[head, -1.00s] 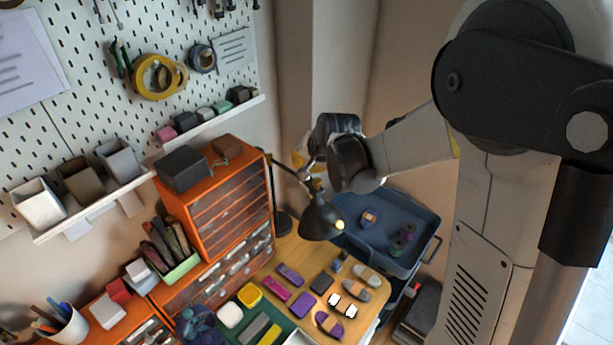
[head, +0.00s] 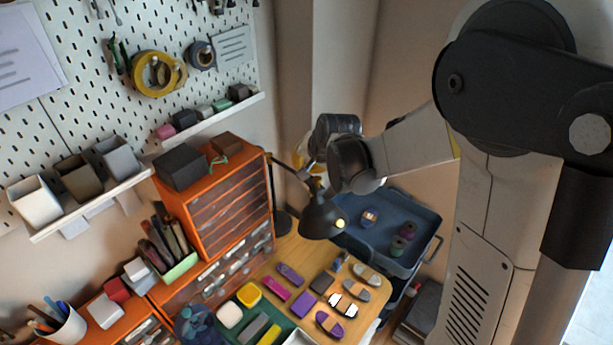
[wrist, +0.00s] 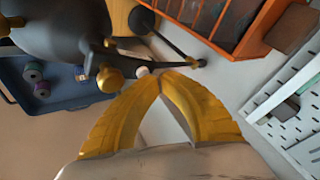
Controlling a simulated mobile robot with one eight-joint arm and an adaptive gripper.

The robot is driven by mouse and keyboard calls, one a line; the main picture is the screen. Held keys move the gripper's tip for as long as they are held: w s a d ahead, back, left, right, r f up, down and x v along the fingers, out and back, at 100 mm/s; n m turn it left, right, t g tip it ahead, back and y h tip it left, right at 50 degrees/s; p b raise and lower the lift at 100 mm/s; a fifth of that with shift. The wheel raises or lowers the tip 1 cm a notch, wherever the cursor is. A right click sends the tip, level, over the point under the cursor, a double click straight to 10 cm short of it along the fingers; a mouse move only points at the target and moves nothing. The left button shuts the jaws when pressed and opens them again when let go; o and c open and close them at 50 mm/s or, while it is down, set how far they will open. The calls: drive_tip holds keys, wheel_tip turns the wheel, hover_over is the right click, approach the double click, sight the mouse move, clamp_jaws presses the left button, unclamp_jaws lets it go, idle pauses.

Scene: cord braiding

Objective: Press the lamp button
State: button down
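The black desk lamp (head: 322,220) stands beside the orange drawer unit, with its shade over the wooden table and a yellowish bulb showing. In the wrist view its dark shade (wrist: 55,28) fills the upper left, with brass knobs and thin arms beside it. A small pale round knob (wrist: 143,70), possibly the lamp button, lies just left of the fingertips; I cannot tell whether they touch. My gripper (wrist: 162,74) has yellow fingers that meet at their tips, with nothing between them. In the head view my gripper is mostly hidden behind my wrist, above the lamp.
The orange drawer unit (head: 232,200) stands left of the lamp, close to the fingers in the wrist view. A blue tray (head: 375,254) with spools is right of the lamp. Several small coloured items lie on the wooden table (head: 300,262). A pegboard (head: 110,90) covers the wall.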

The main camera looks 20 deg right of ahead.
drive_tip(key=shift+f+b, duration=0.35)
drive_tip(key=shift+f, duration=0.05)
idle(0.6)
drive_tip(key=shift+r, duration=0.15)
drive_tip(key=shift+r+p, duration=0.5)
drive_tip(key=shift+r, duration=0.2)
drive_tip(key=shift+r+p, duration=1.7)
drive_tip(key=shift+r, duration=0.85)
drive_tip(key=shift+f, duration=0.1)
drive_tip(key=s+f+n+b, duration=0.2)
drive_tip(key=s+f+b, duration=0.3)
drive_tip(key=s+b, duration=0.3)
drive_tip(key=s+f+n+b, duration=0.2)
drive_tip(key=s+f+b, duration=0.4)
drive_tip(key=s+b, duration=0.2)
drive_tip(key=s+f+n+h+b, duration=0.1)
drive_tip(key=s+f+n+b, duration=0.2)
drive_tip(key=s, duration=0.9)
wheel_tip(320, 180, down, 4)
drive_tip(key=b, duration=0.5)
drive_tip(key=shift+d+r, duration=0.25)
